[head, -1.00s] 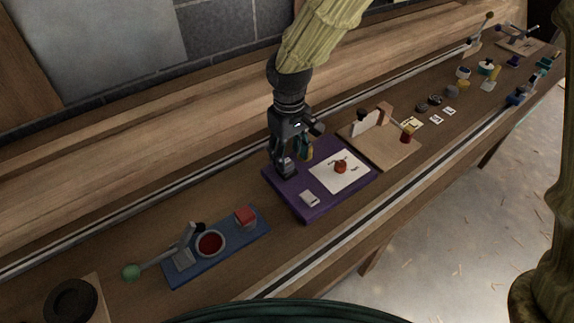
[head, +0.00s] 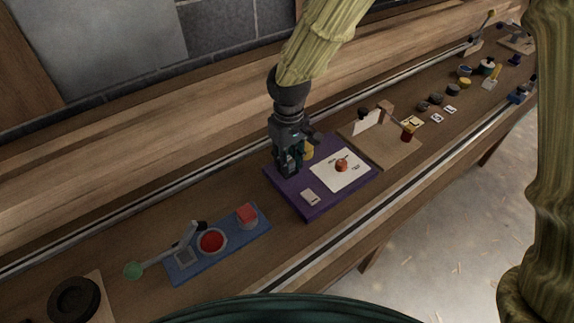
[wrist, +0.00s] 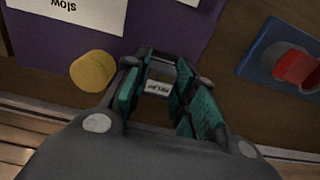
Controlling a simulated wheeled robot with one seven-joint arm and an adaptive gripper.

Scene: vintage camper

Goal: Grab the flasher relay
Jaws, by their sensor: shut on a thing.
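My gripper (head: 288,172) is over the back left part of the purple board (head: 316,210), low and close to its surface. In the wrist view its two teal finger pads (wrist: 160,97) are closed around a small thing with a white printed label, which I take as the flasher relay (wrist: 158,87). The relay's sides are mostly hidden by the fingers, and in the head view the gripper covers it. I cannot tell whether it still touches the board. A yellow round piece (wrist: 92,71) stands beside the fingers, apart from them.
A white card (head: 352,178) with a red knob (head: 341,165) and a small pale plate (head: 310,197) are on the purple board. A blue board (head: 258,238) with a red block and red dish is at left. A wooden board (head: 385,150) stands to the right.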

